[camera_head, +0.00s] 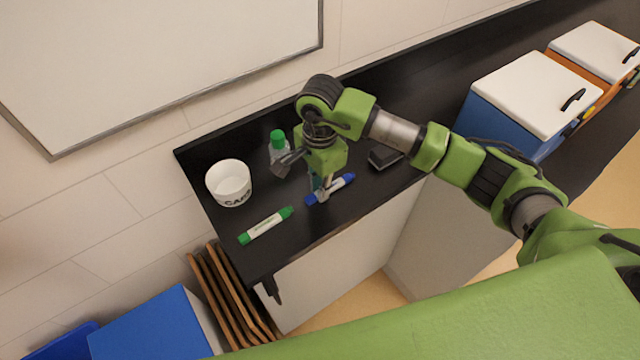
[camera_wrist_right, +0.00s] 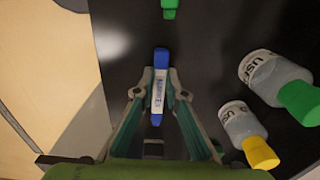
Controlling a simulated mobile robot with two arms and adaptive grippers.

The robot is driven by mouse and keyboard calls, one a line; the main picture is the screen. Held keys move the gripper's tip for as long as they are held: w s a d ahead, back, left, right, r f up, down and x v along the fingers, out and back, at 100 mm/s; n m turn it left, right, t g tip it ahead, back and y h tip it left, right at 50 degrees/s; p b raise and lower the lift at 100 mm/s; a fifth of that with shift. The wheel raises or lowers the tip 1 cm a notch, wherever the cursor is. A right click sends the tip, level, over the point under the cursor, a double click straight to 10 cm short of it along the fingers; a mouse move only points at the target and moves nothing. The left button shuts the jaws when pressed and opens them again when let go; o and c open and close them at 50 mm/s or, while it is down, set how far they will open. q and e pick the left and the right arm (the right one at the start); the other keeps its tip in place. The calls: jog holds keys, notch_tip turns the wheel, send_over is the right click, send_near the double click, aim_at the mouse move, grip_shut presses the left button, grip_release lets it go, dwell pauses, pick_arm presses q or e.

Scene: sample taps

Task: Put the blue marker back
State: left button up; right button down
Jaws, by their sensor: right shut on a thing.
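The blue marker (camera_head: 341,184) lies on the black counter near its front edge. My right gripper (camera_head: 322,194) reaches down from above and is shut on the marker's middle. In the right wrist view the blue marker (camera_wrist_right: 159,88), with a white label, sits between the two fingertips of my right gripper (camera_wrist_right: 159,92). A white cup with dark lettering (camera_head: 230,184) stands upright at the counter's left end. My left gripper is not in view.
A green marker (camera_head: 266,226) lies left of the blue one. A black block (camera_head: 384,156) lies to the right. Blue and orange bins (camera_head: 520,95) stand further right.

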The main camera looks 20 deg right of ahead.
jog(key=shift+f, duration=0.2)
jog(key=c, duration=2)
grip_release()
jog(key=shift+r, duration=0.1)
jog(key=shift+c, duration=0.2)
jog(key=shift+r, duration=0.1)
jog(key=shift+r, duration=0.1)
notch_tip(320, 180, up, 12)
jog(key=b, duration=0.4)
